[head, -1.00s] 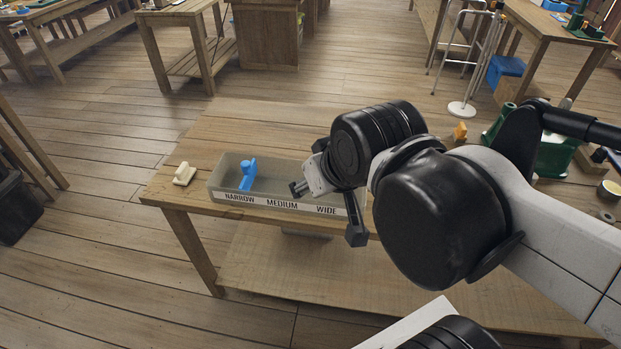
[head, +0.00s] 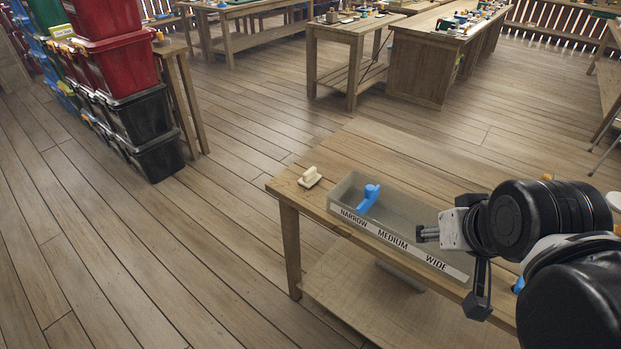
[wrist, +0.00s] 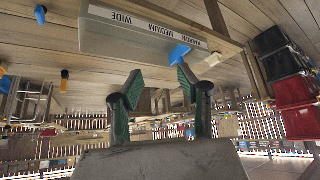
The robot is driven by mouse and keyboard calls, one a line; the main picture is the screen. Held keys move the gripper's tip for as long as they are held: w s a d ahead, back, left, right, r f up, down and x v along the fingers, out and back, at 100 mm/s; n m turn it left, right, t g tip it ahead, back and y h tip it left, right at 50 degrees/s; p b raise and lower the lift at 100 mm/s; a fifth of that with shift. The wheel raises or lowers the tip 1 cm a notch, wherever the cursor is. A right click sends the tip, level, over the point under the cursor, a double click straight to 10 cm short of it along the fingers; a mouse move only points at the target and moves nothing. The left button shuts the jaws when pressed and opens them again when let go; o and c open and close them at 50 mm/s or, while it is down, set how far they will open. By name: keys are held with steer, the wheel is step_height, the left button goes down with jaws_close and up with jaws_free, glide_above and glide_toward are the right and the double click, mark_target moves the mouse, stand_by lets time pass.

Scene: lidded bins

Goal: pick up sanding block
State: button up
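A cream block with a raised grip (head: 309,177) lies on the table left of the grey tray; it also shows in the wrist view (wrist: 213,60). A blue piece with an upright handle (head: 368,197) stands in the tray's narrow end; it also shows in the wrist view (wrist: 180,52). I cannot tell for certain which is the sanding block; the cream one looks most like it. My gripper (head: 453,268) is at the tray's wide end, away from both pieces. In the wrist view its green-padded fingers (wrist: 160,84) are spread with nothing between them.
The grey tray (head: 405,250) is labelled NARROW, MEDIUM, WIDE along its front wall. Stacked red and black bins (head: 125,85) stand on the floor at the left. Other workbenches (head: 345,55) are farther back.

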steer(key=o, duration=0.9)
steer(key=w+a+r+n+g, duration=0.1)
steer(key=w+a+r, duration=0.15)
steer(key=w, duration=0.35)
steer(key=w+a+r+n+g, duration=0.1)
steer(key=w+r+n, duration=0.1)
steer(key=w+r, duration=0.3)
steer(key=n+g+b, duration=0.2)
steer(key=n+g, duration=0.3)
steer(key=n, duration=0.3)
glide_above(309, 170)
step_height(309, 170, down, 17)
steer(key=f, duration=0.8)
steer(key=shift+a+f+b, duration=0.2)
steer(key=shift+f+b, duration=0.05)
steer(key=shift+b, duration=0.05)
steer(key=shift+s+d+f, duration=0.1)
steer(key=shift+d+f, duration=0.05)
steer(key=shift+f, duration=1.2)
steer(key=shift+s+d+f, duration=0.1)
steer(key=shift+d+f, duration=0.05)
steer(key=shift+f, duration=1.2)
